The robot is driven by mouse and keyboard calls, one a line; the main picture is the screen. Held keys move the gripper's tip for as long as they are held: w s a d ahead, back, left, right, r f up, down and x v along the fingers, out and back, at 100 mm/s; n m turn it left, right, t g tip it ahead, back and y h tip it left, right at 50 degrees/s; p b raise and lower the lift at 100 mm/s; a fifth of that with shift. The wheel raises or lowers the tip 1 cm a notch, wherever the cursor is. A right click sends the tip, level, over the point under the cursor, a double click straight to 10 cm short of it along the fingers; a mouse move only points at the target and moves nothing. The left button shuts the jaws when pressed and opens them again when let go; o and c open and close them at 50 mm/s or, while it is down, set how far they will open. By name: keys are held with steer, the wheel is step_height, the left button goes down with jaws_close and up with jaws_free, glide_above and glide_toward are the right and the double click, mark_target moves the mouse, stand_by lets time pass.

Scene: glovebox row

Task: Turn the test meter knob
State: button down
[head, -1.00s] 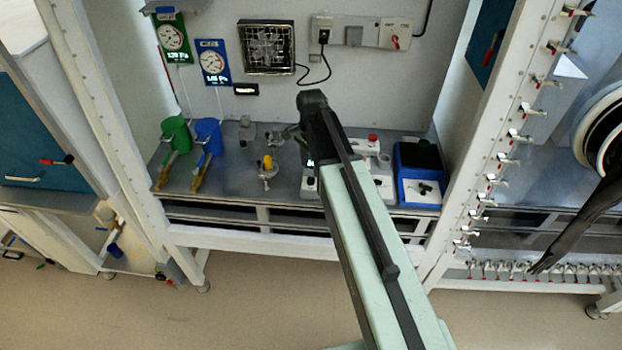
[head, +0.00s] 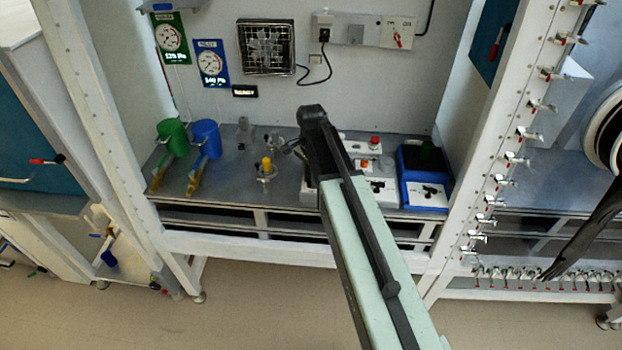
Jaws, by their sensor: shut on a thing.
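My arm reaches up the middle of the head view to the bench, and its dark end covers much of the equipment behind it. Only part of my gripper (head: 293,147) shows, beside the dark wrist and low over the bench. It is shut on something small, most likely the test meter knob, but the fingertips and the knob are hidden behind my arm. A pale box (head: 308,192), perhaps the test meter, shows only at its left edge beside my arm. I cannot see its face or the knob's angle.
A yellow-topped fitting (head: 266,164) stands just left of my arm. Green (head: 172,134) and blue (head: 206,136) containers stand further left. A blue instrument (head: 425,195) and a box with a red button (head: 374,140) stand right. White frame posts flank the bench.

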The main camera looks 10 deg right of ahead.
steer(key=shift+n, duration=0.3)
steer(key=n, duration=0.3)
steer(key=shift+n, duration=0.3)
steer(key=n, duration=0.4)
steer(key=shift+n, duration=0.3)
steer(key=n, duration=0.4)
steer(key=shift+n, duration=2.5)
steer(key=c, duration=1.2)
jaws_free()
steer(key=shift+a, duration=0.1)
steer(key=shift+o, duration=0.2)
